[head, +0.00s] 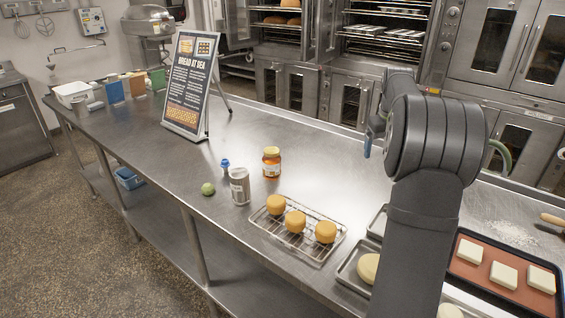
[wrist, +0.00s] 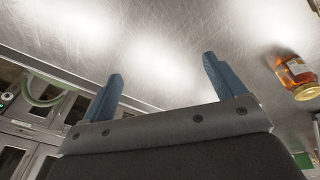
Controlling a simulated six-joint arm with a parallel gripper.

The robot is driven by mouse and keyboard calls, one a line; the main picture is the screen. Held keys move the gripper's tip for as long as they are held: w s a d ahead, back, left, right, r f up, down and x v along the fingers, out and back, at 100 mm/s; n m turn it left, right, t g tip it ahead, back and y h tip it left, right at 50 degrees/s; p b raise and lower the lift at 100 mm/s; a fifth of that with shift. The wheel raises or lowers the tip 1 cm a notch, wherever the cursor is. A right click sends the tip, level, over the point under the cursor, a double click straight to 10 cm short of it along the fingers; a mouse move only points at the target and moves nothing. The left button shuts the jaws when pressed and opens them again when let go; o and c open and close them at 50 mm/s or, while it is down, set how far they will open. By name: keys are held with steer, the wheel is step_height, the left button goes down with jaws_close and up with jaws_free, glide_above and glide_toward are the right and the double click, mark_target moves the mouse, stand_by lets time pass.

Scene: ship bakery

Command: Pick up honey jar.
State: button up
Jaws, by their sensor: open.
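The honey jar (head: 271,162) is a small amber jar with an orange-yellow lid and a pale label. It stands upright on the steel worktable in the head view. It also shows at the right edge of the wrist view (wrist: 297,75). My gripper (head: 368,140) is above the table, to the right of the jar, and is partly hidden behind my own arm. In the wrist view, its two blue fingers (wrist: 160,80) are spread apart with nothing between them. The jar lies outside the fingers, to their right.
A silver can (head: 239,186), a green ball-like fruit (head: 208,188) and a small blue-topped item (head: 225,166) stand left of the jar. A wire rack (head: 316,250) with three round cakes is in front. A sign (head: 190,85) stands behind left. The steel table (head: 325,150) is clear between jar and gripper.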

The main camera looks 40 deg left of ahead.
steer(key=s+a+r+y, duration=0.1)
steer(key=s+a, duration=0.2)
steer(key=a, duration=0.6)
steer(key=s+a, duration=0.3)
steer(key=a, duration=0.7)
steer(key=m+t+y, duration=0.1)
glide_toward(271, 151)
steer(key=x, duration=0.7)
steer(key=shift+f, duration=0.4)
steer(key=shift+m, duration=0.3)
steer(key=shift+x, duration=3.15)
steer(key=shift+s+d, duration=0.1)
steer(key=shift+d, duration=0.05)
steer(key=c, duration=1.3)
steer(key=shift+c, duration=0.8)
steer(key=shift+r, duration=0.1)
steer(key=shift+r, duration=0.1)
